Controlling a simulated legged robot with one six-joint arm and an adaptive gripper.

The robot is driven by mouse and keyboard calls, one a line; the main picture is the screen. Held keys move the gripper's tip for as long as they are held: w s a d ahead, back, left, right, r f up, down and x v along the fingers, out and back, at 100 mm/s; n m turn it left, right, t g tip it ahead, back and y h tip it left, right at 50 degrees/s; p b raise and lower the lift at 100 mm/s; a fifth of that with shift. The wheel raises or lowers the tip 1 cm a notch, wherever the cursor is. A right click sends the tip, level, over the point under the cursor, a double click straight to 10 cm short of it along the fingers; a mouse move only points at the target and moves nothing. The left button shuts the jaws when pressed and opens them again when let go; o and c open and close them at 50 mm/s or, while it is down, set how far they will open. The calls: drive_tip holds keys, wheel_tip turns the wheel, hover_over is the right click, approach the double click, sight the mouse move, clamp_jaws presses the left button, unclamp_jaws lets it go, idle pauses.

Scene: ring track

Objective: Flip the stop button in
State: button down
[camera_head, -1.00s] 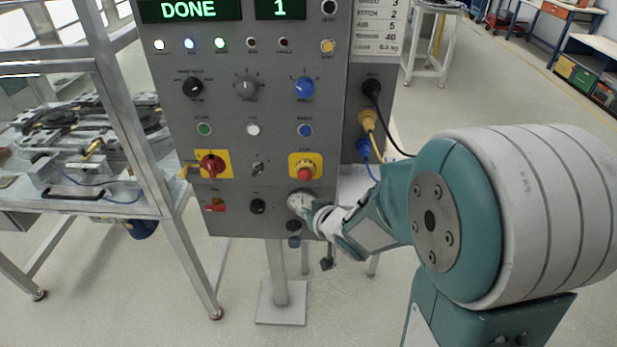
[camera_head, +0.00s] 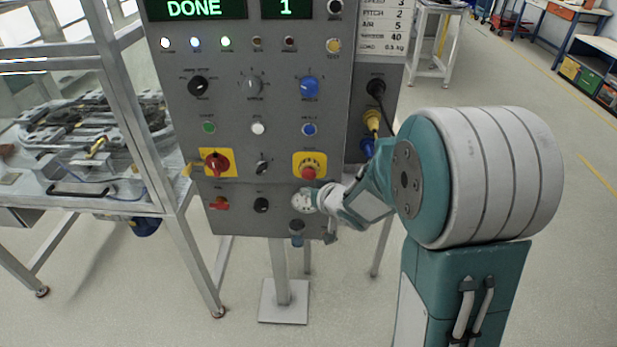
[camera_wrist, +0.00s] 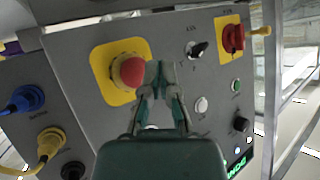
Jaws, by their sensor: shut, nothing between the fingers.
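The stop button is a red mushroom head (camera_head: 308,172) on a yellow plate, at the right of the grey control panel (camera_head: 232,128). In the wrist view the panel appears turned over, and the red button (camera_wrist: 131,71) stands out from its yellow plate. My gripper (camera_wrist: 160,76) is shut and empty, its dark fingertips close beside the button on its right in that view. I cannot tell whether they touch it. In the head view my wrist is just below the button, and the fingers are hard to make out.
A red rotary switch (camera_head: 217,162) on a yellow plate and a black selector (camera_head: 262,168) are left of the button. Yellow and blue plugs (camera_wrist: 50,142) with cables are on the other side. A metal frame table (camera_head: 90,205) stands at left.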

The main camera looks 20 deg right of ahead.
sight(304, 179)
drive_tip(key=shift+w+d, duration=0.2)
drive_tip(key=shift+w, duration=0.35)
drive_tip(key=shift+w+d, duration=0.15)
drive_tip(key=shift+w, duration=0.4)
drive_tip(key=shift+w, duration=0.1)
idle(0.5)
drive_tip(key=shift+w+d+r, duration=0.1)
drive_tip(key=shift+w+d, duration=0.05)
drive_tip(key=shift+w, duration=0.05)
drive_tip(key=shift+w+d, duration=0.15)
drive_tip(key=shift+w, duration=0.35)
idle(0.9)
drive_tip(key=shift+s, duration=0.1)
drive_tip(key=shift+s+a, duration=0.3)
drive_tip(key=shift+s, duration=0.5)
drive_tip(key=shift+s, duration=0.1)
drive_tip(key=shift+s+a, duration=0.25)
drive_tip(key=shift+s, duration=0.5)
drive_tip(key=shift+s+a, duration=0.3)
drive_tip(key=shift+s, duration=0.5)
drive_tip(key=shift+s+a, duration=0.25)
drive_tip(key=shift+s, duration=0.5)
